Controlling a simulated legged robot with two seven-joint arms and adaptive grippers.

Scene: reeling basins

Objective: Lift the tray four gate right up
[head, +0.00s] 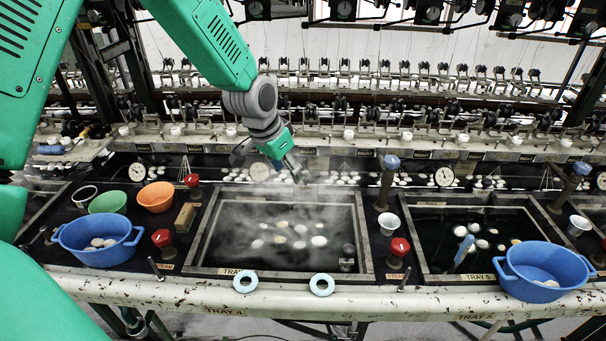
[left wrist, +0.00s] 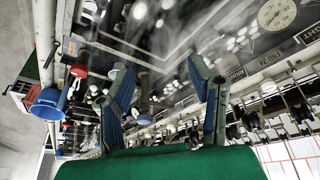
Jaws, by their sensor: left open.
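The tray four basin (head: 208,235) is a dark-framed rectangular tank of steaming water with several pale cocoons (head: 300,228) floating in it. Its front rim carries the label TRAY 4. A small dark fitting (head: 347,258) stands at its front right corner; I cannot tell surely whether it is the gate, or whether it is raised. My left gripper (head: 291,172) hangs over the back edge of this basin, away from that fitting. In the left wrist view its two blue-grey fingers (left wrist: 162,82) are spread apart with nothing between them. My right gripper is out of view.
Left of the basin are a blue tub (head: 90,247), an orange bowl (head: 156,197), a green bowl (head: 108,203) and a red knob (head: 162,238). Right are another red knob (head: 399,246), a white cup (head: 389,222) and a post (head: 387,180). Two pale-blue rings (head: 322,285) lie on the front rail.

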